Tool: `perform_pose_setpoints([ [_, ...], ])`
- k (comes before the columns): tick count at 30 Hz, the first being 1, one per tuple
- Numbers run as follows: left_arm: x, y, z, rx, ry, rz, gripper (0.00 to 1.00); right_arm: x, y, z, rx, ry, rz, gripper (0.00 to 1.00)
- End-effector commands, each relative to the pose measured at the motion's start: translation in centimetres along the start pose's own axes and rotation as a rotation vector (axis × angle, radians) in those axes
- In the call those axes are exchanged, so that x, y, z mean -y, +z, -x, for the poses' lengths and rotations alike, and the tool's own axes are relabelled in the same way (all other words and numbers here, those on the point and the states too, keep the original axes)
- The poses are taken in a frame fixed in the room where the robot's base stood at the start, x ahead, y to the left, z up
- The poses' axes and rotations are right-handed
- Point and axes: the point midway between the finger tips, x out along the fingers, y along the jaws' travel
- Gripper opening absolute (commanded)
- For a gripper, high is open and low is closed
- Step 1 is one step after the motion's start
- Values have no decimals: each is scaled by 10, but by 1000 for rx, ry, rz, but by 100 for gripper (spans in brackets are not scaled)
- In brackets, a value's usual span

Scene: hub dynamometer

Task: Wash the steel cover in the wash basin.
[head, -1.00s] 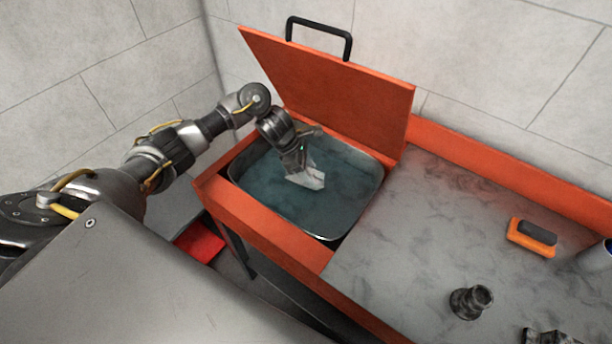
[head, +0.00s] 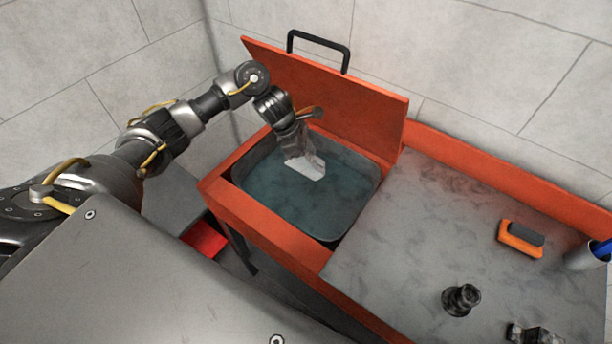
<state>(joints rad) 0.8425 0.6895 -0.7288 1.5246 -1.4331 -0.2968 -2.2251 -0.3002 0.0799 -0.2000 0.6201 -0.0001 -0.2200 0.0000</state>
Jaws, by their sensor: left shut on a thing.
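The wash basin (head: 268,211) is a metal tub of blue-green water set in the orange bench, with its orange lid (head: 345,105) swung up behind it. My left gripper (head: 299,156) points down over the basin and is shut on the steel cover (head: 309,168), a small pale flat piece. The fingers look pale and hazy against the water. I cannot tell how far the cover is under the surface. The gripper hides the upper part of the cover. My right gripper is not in view.
On the grey worktop (head: 400,235) to the right lie an orange-and-black block (head: 521,238), a dark flanged part (head: 461,299), another dark part (head: 534,334) and a cup with blue contents (head: 590,256). The raised lid and its black handle (head: 319,46) stand close behind my left gripper.

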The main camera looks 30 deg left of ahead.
Motion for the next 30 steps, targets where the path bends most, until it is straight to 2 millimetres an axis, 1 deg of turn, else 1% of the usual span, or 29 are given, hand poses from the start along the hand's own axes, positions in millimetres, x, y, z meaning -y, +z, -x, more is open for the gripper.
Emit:
perform_pose_setpoints([
  [1, -1, 4, 7, 1, 2, -1, 14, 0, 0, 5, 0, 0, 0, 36],
  [15, -1, 21, 40, 3, 2, -3, 14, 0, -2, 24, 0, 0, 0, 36],
  [20, 0, 23, 44, 2, 2, -1, 14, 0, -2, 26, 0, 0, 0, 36],
  [30, 0, 23, 44, 2, 1, -1, 14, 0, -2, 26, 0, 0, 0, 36],
])
